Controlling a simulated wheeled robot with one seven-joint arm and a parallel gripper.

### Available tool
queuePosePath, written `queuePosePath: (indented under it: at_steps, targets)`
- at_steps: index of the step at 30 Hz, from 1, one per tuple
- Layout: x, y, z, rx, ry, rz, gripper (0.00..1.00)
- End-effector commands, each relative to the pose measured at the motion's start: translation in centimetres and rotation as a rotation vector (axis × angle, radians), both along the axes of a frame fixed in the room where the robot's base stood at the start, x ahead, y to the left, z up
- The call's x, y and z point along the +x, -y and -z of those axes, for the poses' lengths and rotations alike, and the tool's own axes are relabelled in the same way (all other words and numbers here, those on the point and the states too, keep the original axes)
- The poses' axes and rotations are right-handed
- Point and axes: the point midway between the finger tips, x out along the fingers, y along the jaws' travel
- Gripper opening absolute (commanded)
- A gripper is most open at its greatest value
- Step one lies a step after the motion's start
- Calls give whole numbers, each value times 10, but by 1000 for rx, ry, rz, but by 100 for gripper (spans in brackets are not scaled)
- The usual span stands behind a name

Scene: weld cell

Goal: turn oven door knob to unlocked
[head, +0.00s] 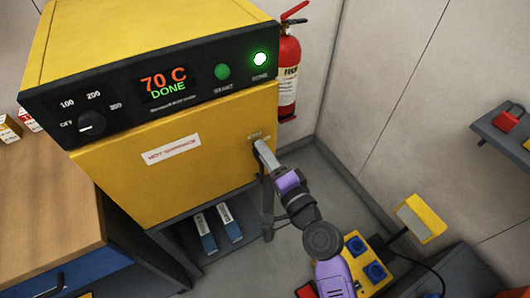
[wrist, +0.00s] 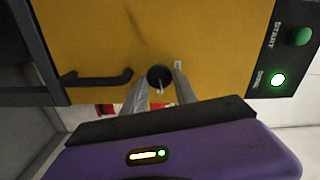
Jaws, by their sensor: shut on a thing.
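The yellow oven (head: 185,150) has its door shut. The door knob (wrist: 160,76) is a small dark round knob with a light mark, seen in the wrist view on the yellow door face. My gripper (wrist: 161,84) has one finger on each side of the knob and is shut on it. In the head view my gripper (head: 261,147) reaches the upper right of the door and mostly hides the knob. The label by the knob is too small to read. A black door handle (wrist: 97,78) is beside the knob in the wrist view.
The black control panel (head: 163,85) reads 70 C DONE, with a lit green lamp (head: 260,59). A fire extinguisher (head: 289,75) hangs behind the oven's right side. A wooden bench (head: 45,195) stands left. Blue-and-white boxes (head: 204,235) lie on the shelf below.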

Motion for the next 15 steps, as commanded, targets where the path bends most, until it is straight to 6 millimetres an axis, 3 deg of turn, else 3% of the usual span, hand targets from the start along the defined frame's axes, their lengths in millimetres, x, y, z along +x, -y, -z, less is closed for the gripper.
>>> queuePosePath:
  at_steps: [15]
  targets:
    - [0,1,2,174,-119,2,0]
